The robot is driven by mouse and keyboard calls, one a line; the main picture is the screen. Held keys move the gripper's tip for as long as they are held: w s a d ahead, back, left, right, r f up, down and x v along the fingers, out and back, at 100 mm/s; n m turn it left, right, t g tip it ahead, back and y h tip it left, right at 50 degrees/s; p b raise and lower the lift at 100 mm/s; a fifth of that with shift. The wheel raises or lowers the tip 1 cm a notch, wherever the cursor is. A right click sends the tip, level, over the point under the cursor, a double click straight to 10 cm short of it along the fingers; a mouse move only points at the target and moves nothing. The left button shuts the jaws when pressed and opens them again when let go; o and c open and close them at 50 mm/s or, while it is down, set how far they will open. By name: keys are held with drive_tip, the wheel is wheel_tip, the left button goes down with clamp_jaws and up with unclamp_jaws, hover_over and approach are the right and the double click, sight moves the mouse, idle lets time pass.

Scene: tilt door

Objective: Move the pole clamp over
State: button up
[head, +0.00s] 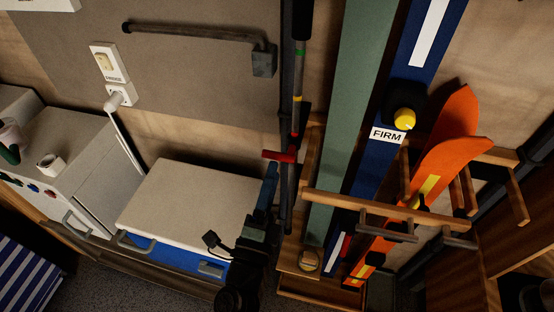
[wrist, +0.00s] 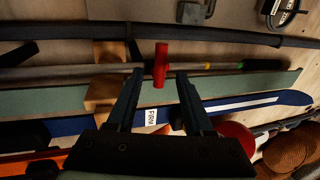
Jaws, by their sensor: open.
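The pole clamp shows as a red T-shaped piece (head: 279,156) on an upright pole (head: 298,90) against the wall in the head view. In the wrist view the red clamp (wrist: 161,62) lies across the pole (wrist: 215,69), which runs sideways there. My gripper (head: 271,168) is just below the clamp in the head view. In the wrist view my gripper (wrist: 160,75) is open, one finger on each side of the clamp's lower end. Gaps show between the red piece and both fingers. I cannot tell whether its depth is between the fingertips.
Right of the pole stand a green board (head: 349,110), a blue board (head: 415,55) and orange skis (head: 440,165) in a wooden rack (head: 375,207). A white-lidded blue cooler (head: 190,205) is at left. A grey bar (head: 195,35) sticks out above it.

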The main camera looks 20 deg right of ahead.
drive_tip(key=v, duration=0.7)
drive_tip(key=shift+s+a+b, duration=0.15)
drive_tip(key=shift+s+b, duration=0.1)
drive_tip(key=shift+b, duration=0.1)
drive_tip(key=shift+f, duration=0.1)
drive_tip(key=w+a+r+n+t+y+p, duration=0.1)
drive_tip(key=w+a+r+n+t+y, duration=0.25)
drive_tip(key=r, duration=0.85)
drive_tip(key=w+a+r+n+t+y+p, duration=0.1)
drive_tip(key=a+r+n+t+y, duration=0.4)
drive_tip(key=r, duration=0.6)
drive_tip(key=w+a+r+n+t+y+p, duration=0.1)
drive_tip(key=w+r+n+y, duration=0.15)
drive_tip(key=r+n, duration=0.65)
drive_tip(key=s+d+r+n+p, duration=0.1)
drive_tip(key=s+r+n, duration=0.2)
drive_tip(key=r, duration=1)
drive_tip(key=s+d+r+n+p, duration=0.1)
drive_tip(key=s+r+n, duration=0.3)
drive_tip(key=r, duration=0.9)
drive_tip(key=s+p, duration=0.1)
drive_tip(key=s, duration=0.2)
drive_tip(key=shift+s+y, duration=0.3)
drive_tip(key=shift+y, duration=0.1)
drive_tip(key=shift+n+t, duration=0.25)
